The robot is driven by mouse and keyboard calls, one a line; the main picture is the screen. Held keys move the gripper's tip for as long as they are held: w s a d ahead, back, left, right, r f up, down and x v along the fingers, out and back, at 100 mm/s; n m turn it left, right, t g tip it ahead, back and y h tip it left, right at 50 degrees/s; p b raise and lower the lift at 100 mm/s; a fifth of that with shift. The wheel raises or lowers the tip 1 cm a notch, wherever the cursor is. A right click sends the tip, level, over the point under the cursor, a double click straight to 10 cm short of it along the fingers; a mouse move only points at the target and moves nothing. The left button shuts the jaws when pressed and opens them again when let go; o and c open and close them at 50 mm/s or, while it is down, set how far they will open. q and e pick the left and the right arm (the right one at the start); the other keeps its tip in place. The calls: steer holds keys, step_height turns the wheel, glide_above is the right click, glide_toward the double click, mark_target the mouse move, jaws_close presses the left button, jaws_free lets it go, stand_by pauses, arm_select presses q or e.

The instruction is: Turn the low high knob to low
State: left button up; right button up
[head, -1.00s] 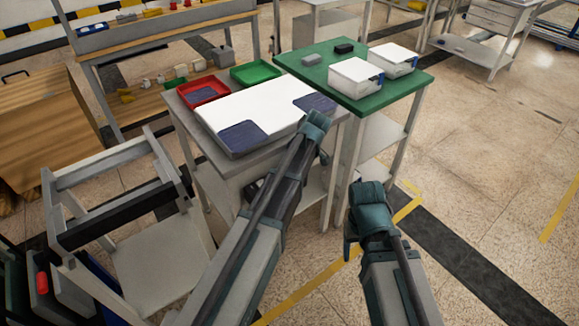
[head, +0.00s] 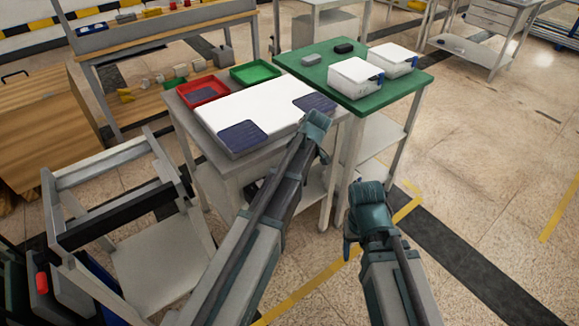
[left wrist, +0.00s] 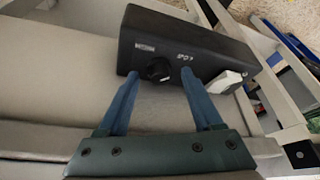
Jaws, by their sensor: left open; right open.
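A black control box (left wrist: 190,45) shows in the left wrist view, with a round black knob (left wrist: 158,69) on its face. White markings sit on the box, too small to read surely. A white block-like part (left wrist: 225,81) is to the right of the knob. My left gripper (left wrist: 160,76) is open, its blue fingers pointing toward the box with the knob between their tips; I cannot tell whether they touch it. In the head view the left arm's wrist (head: 316,124) reaches the table edge, and its fingers are hidden. My right gripper (head: 368,205) is apart, over the floor.
A grey table (head: 180,112) bears a white panel (head: 255,103) with dark blue patches, a red tray (head: 203,91) and a green tray (head: 255,73). A green-topped table (head: 400,88) with white boxes adjoins it. A grey frame cart (head: 150,260) stands left. Floor at right is clear.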

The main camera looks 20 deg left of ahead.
arm_select(q)
steer(key=p+v, duration=1.2)
steer(key=v, duration=0.1)
steer(key=shift+d+r+p, duration=0.2)
steer(key=shift+r+p, duration=0.1)
steer(key=shift+p, duration=0.05)
steer(key=s+d+r+m+h+p, duration=0.1)
steer(key=s+d+m, duration=0.1)
steer(key=s+m, duration=0.4)
steer(key=s+d+m+g+h+p, duration=0.1)
steer(key=s+d+m, duration=0.2)
steer(key=s+m, duration=0.3)
steer(key=s+d+r+m+h+p, duration=0.1)
steer(key=s+d+m+p, duration=0.1)
steer(key=s+m, duration=0.4)
steer(key=s+d, duration=0.1)
steer(key=s, duration=0.4)
steer(key=shift+r+m, duration=0.35)
steer(key=shift+m, duration=0.05)
steer(key=shift+d, duration=0.1)
